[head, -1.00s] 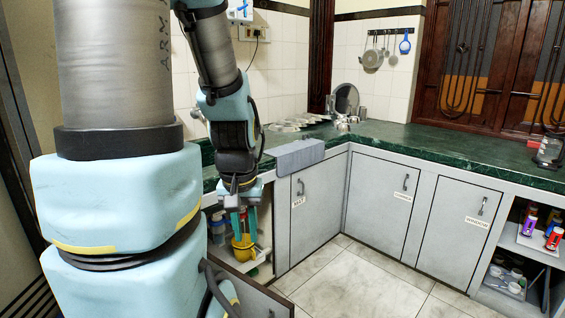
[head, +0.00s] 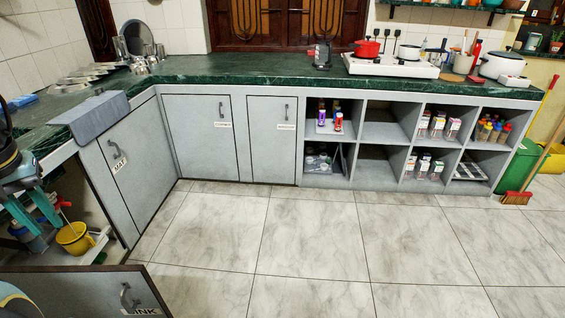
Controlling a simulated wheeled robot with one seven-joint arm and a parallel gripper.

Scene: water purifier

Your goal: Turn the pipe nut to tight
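No pipe nut can be made out in the head view, and no water purifier is in sight. The end of my arm with my gripper (head: 22,187) is at the far left edge, partly cut off, in front of the open space under the counter. A yellow mug (head: 75,238) is in the open cabinet, to the right of and below my gripper.
An open cabinet door (head: 75,290) labelled SINK juts out at lower left. A grey cloth (head: 93,116) hangs over the green counter (head: 215,70). Closed doors and open shelves (head: 385,155) line the back. A broom (head: 518,197) leans at right. The tiled floor (head: 320,240) is clear.

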